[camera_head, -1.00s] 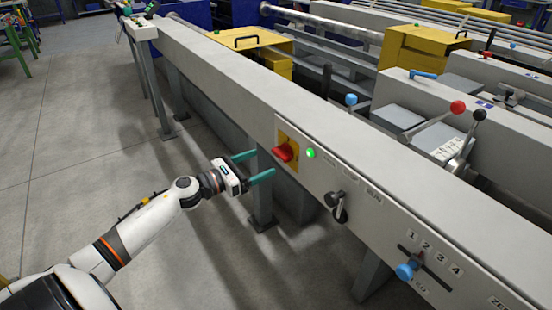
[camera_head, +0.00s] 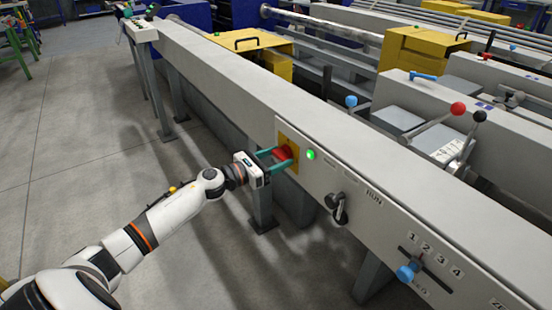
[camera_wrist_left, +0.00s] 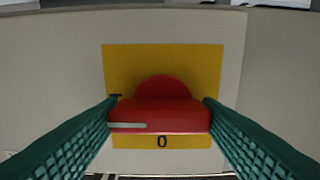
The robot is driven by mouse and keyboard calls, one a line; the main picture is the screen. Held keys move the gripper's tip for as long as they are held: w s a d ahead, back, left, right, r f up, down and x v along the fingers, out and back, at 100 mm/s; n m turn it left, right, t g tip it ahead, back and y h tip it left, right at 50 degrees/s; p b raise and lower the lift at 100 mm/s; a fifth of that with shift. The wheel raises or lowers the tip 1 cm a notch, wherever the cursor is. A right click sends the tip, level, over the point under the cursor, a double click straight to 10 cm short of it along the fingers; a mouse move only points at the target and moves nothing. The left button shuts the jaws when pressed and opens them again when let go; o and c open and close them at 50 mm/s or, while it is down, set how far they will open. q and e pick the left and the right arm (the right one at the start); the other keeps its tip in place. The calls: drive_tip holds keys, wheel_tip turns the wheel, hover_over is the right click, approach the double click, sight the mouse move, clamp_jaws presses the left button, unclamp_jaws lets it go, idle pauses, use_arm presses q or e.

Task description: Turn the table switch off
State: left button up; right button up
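The table switch is a red rotary knob (camera_wrist_left: 160,116) on a yellow plate (camera_wrist_left: 210,70); it also shows on the front of the grey table in the head view (camera_head: 283,153). The knob's grip bar lies level in the left wrist view, and its white mark is at the left end, towards a dark mark on the plate. A "0" is below the bar. My left gripper (camera_head: 277,160) has its teal fingers at the two ends of the bar, with no gap visible there. My right gripper is not in view.
A lit green lamp (camera_head: 310,155) is just right of the switch. Further right on the panel are a dark lever (camera_head: 337,203) and a blue slider knob (camera_head: 408,270) by the numbers. The floor (camera_head: 90,170) left of the table is clear.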

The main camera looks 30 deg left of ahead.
use_arm(q)
drive_tip(key=shift+c, duration=1.4)
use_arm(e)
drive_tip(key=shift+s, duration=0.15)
use_arm(q)
drive_tip(key=n+p, duration=0.2)
drive_tip(key=n, duration=0.3)
drive_tip(key=shift+r+p, duration=0.15)
drive_tip(key=shift+p, duration=0.15)
drive_tip(key=n+p, duration=0.3)
drive_tip(key=n, duration=0.2)
drive_tip(key=n+p, duration=0.3)
drive_tip(key=n, duration=0.3)
drive_tip(key=shift+n, duration=0.4)
drive_tip(key=shift+a+n+p, duration=0.1)
drive_tip(key=shift+n+p, duration=0.4)
drive_tip(key=shift+n, duration=0.1)
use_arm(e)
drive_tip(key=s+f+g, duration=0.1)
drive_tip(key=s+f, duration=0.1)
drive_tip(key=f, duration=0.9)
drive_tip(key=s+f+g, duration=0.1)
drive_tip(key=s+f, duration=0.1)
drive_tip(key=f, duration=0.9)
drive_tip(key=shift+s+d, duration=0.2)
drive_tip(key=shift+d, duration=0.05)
